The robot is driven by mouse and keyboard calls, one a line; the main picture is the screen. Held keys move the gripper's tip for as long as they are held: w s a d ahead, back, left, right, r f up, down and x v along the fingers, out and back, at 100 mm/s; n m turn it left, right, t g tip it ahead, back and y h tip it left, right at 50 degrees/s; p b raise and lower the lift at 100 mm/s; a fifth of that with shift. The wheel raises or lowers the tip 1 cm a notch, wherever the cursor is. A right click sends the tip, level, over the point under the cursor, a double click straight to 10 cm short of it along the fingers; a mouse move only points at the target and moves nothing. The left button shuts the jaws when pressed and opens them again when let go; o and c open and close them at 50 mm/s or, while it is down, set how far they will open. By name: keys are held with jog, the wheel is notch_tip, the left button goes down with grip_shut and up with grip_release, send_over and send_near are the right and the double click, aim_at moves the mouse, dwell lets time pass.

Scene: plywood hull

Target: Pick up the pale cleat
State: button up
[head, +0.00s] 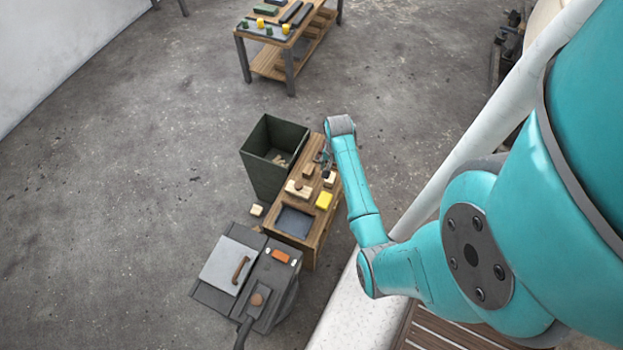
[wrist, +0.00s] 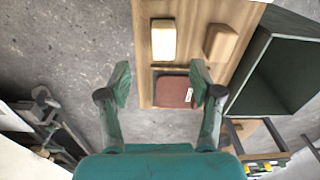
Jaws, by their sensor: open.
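The pale cleat (wrist: 162,40) is a light, cream-coloured block lying on the wooden bench (wrist: 148,72) in the wrist view. In the head view it appears as a small pale block (head: 330,181) near the bench's right edge. My gripper (wrist: 162,94) is open and empty, with its two green fingers spread wide. It is over the end of the bench, short of the pale cleat. In the head view my gripper (head: 324,157) is small and partly hidden by the arm. A browner wooden block (wrist: 221,42) lies beside the pale cleat, apart from it.
A reddish-brown pad (wrist: 174,92) with a white label lies between the fingers in the picture. A dark green bin (head: 262,172) stands against the bench. Open floor (head: 130,170) lies left.

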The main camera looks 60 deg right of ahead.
aim_at(330, 179)
jog(key=shift+w+d+r, duration=0.25)
jog(key=shift+d, duration=0.1)
jog(key=shift+w+f, duration=0.1)
jog(key=shift+f, duration=5.2)
grip_shut()
